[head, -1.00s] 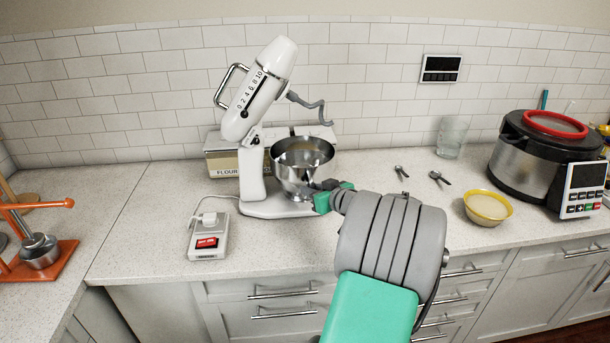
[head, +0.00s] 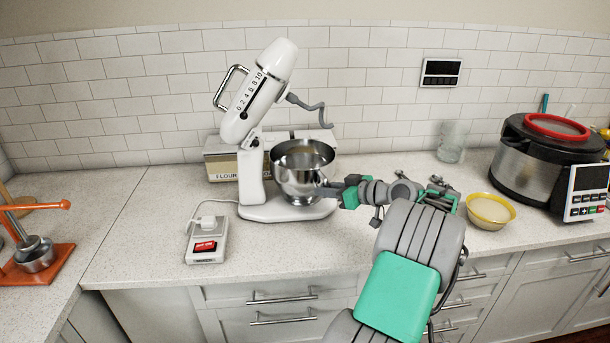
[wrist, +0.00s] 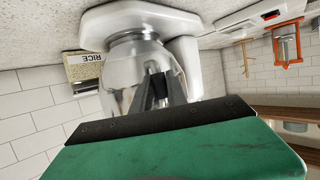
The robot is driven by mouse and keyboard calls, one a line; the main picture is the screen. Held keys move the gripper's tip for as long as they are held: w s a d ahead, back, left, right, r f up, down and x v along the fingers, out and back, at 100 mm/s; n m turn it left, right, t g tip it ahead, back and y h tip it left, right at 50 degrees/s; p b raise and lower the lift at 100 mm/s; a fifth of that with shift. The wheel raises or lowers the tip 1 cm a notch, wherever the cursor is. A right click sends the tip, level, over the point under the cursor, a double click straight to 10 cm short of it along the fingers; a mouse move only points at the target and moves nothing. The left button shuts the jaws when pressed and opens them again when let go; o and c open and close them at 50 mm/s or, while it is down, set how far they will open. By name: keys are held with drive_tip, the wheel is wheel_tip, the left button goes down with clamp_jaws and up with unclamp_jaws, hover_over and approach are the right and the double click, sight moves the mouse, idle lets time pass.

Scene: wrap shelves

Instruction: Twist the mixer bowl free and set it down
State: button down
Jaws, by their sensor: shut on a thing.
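The steel mixer bowl (head: 303,184) sits upright on the base of the white stand mixer (head: 290,210). The mixer head (head: 265,85) is tilted up, with its dough hook (head: 310,105) clear above the bowl. My gripper (head: 328,192) comes in from the right and is shut on the right side of the bowl. In the wrist view the dark fingers (wrist: 158,88) lie against the shiny bowl (wrist: 122,72). The exact place they grip, perhaps a handle, is hard to make out.
A grey-white box with a red switch (head: 206,240) stands left of the mixer. A flour box (head: 222,165) is behind it. A yellow bowl (head: 490,210) and a large cooker (head: 545,150) are at right. The counter front between is fairly clear.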

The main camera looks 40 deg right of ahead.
sight(321, 174)
drive_tip(key=shift+n+y, duration=0.3)
drive_tip(key=shift+y, duration=0.1)
drive_tip(key=shift+d+r+p, duration=0.25)
drive_tip(key=shift+r+p, duration=0.45)
drive_tip(key=shift+r, duration=0.5)
drive_tip(key=shift+d+r+p, duration=0.2)
drive_tip(key=shift+r+p, duration=0.45)
drive_tip(key=shift+r, duration=0.55)
